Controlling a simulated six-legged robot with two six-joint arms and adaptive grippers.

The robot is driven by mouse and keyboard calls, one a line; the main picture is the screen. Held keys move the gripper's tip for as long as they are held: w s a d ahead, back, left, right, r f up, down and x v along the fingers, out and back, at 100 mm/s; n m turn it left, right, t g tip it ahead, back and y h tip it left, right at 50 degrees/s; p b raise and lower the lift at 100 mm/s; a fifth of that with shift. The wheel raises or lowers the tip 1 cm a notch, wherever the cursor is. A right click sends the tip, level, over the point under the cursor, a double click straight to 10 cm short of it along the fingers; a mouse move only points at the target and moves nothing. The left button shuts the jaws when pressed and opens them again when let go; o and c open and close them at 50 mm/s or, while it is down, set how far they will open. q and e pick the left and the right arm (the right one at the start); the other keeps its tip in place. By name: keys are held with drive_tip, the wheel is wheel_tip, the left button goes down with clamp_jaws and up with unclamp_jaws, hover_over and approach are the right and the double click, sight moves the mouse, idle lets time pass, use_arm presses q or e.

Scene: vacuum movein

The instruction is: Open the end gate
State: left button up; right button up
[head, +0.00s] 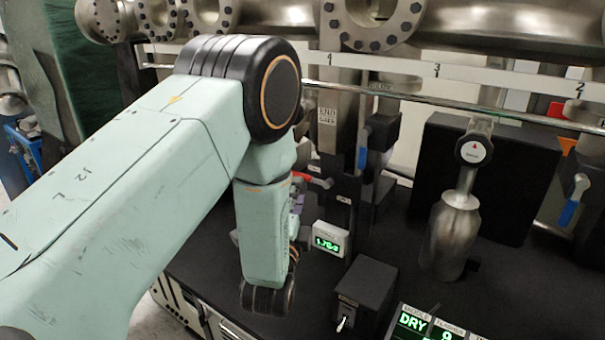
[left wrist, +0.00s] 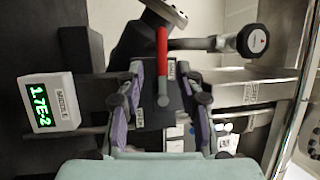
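A plate lettered "END GATE" (head: 326,116) is on the metal column behind my left arm in the head view. A red lever handle (head: 312,180) shows just below it. In the left wrist view the red lever (left wrist: 162,55) hangs upright in the picture, between the fingers of my left gripper (left wrist: 161,75). These purple-sided fingers are apart, with visible gaps to the lever on both sides. In the head view my left gripper (head: 297,205) is mostly hidden behind my own arm. Whether any finger touches the lever is not clear. My right gripper is not in view.
A small green readout (head: 331,240) and a black switch box (head: 365,293) stand close to my left wrist. A blue-handled valve (head: 363,148) and a metal valve with a round knob (head: 473,150) are to the right. A rail (head: 430,98) crosses behind.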

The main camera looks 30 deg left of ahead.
sight(298, 174)
use_arm(q)
drive_tip(key=x, duration=0.6)
drive_tip(key=shift+w+a+r+p, duration=0.1)
drive_tip(key=shift+w+a+p, duration=0.1)
drive_tip(key=shift+w+p, duration=0.1)
drive_tip(key=shift+s+a+r, duration=0.1)
drive_tip(key=shift+s+a, duration=0.15)
drive_tip(key=shift+s, duration=0.05)
drive_tip(key=shift+w, duration=0.1)
drive_tip(key=c, duration=0.3)
drive_tip(key=shift+w+d, duration=0.15)
drive_tip(key=c, duration=0.3)
clamp_jaws()
